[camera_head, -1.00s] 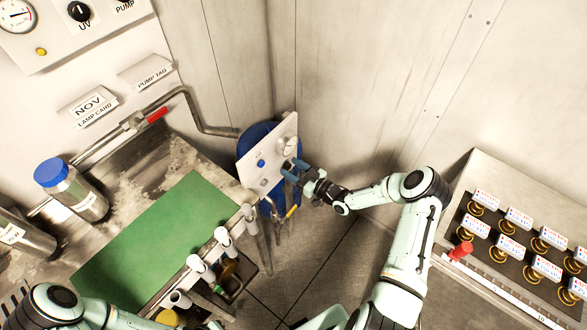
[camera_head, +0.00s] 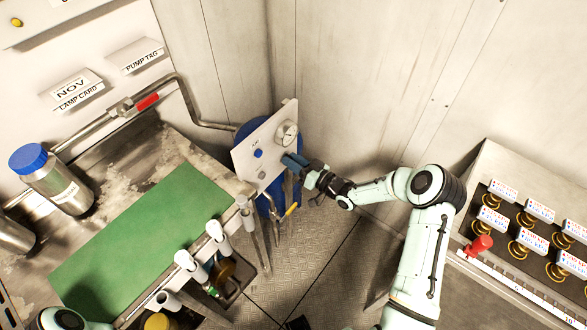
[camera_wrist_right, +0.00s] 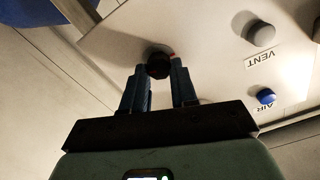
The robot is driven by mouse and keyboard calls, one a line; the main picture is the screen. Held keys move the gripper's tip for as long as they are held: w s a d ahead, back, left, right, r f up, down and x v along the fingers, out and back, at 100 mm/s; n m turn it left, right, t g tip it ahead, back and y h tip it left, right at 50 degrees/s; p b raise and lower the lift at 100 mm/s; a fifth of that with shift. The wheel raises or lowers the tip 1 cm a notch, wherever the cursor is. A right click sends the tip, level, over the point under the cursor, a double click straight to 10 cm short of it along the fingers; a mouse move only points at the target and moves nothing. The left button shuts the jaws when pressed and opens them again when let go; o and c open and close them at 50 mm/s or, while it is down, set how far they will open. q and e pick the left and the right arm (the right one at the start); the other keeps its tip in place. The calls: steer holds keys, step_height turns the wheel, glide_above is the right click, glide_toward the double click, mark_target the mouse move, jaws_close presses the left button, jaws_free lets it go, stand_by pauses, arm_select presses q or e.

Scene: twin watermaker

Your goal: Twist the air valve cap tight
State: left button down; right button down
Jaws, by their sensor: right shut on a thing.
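The blue air valve cap (camera_head: 258,153) sits on the pale panel (camera_head: 249,136), and it also shows in the right wrist view (camera_wrist_right: 266,96) beside the label AIR. My right gripper (camera_head: 287,160) is at the panel, to the right of the blue cap and apart from it. In the right wrist view my right gripper (camera_wrist_right: 159,72) is shut on a small dark round knob (camera_wrist_right: 158,63) between its fingertips. A grey cap (camera_wrist_right: 260,35) stands beside the label VENT. My left gripper is out of view.
A blue tank (camera_head: 246,130) stands behind the panel. The bench with a green mat (camera_head: 135,240) is at left. A rack (camera_head: 510,160) with several labelled fittings is at right.

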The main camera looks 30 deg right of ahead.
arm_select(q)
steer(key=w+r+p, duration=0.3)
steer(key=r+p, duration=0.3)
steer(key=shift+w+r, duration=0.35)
arm_select(e)
steer(key=shift+f+m, duration=0.2)
steer(key=shift+m, duration=7.8)
steer(key=shift+f+m, duration=0.15)
steer(key=shift+m, duration=7.85)
steer(key=c, duration=0.9)
jaws_free()
steer(key=shift+f, duration=0.1)
